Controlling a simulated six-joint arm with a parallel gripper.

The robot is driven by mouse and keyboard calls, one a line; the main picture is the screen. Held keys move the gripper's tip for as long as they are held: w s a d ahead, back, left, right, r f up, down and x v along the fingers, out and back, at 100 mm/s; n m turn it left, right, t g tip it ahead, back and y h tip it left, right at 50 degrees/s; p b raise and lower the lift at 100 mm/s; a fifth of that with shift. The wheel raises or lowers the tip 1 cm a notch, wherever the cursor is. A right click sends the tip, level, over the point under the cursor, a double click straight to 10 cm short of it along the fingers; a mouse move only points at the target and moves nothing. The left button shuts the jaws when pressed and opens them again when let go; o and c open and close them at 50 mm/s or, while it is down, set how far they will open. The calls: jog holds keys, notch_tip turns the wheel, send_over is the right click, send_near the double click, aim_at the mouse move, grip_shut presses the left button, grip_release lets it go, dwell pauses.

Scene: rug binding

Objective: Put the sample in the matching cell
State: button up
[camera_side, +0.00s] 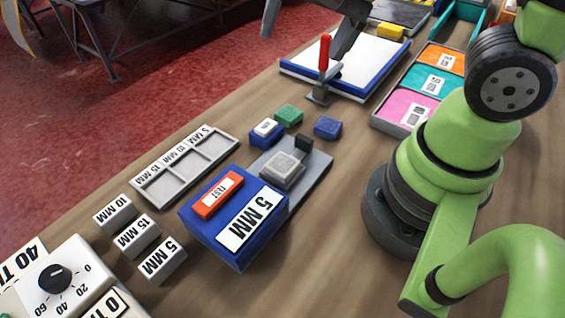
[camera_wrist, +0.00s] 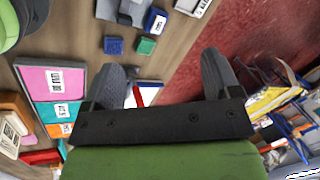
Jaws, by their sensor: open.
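A pale grey square piece (camera_side: 283,168), perhaps the sample, lies on the grey plate (camera_side: 313,184) beside a blue box (camera_side: 235,258) whose display reads 5 MM. A grey tray (camera_side: 151,201) has three cells labelled 5 MM, 10 MM and 15 MM; its cells look empty. Small blocks stand behind the plate: blue with a white top (camera_side: 265,128), green (camera_side: 289,115) and plain blue (camera_side: 327,127). My gripper (camera_side: 300,52) is open and empty, high beyond these blocks near the red-handled clamp. Its spread fingers show in the wrist view (camera_wrist: 160,76).
Grey blocks (camera_side: 138,236) marked 10, 15 and 5 MM stand in front of the tray. A red-handled clamp (camera_side: 324,55) stands at the blue-edged white board (camera_side: 357,84). A bin with pink, teal and orange sections (camera_side: 405,107) is at right. A dial box (camera_side: 55,279) fills the lower left.

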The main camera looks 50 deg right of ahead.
jog(key=w+a+f+m+g+h, duration=0.1)
jog(key=w+a+f+m+g, duration=0.15)
jog(key=f+m, duration=0.55)
jog(key=g, duration=0.1)
send_over(278, 167)
jog(key=shift+n, duration=0.4)
jog(key=f, duration=0.8)
jog(key=shift+a+f, duration=0.25)
jog(key=shift+f, duration=0.15)
jog(key=shift+d+f, duration=0.15)
jog(key=shift+f, duration=1.35)
jog(key=shift+d+f, duration=0.1)
jog(key=shift+f, duration=1.4)
jog(key=c, duration=1.1)
jog(key=shift+r, duration=0.1)
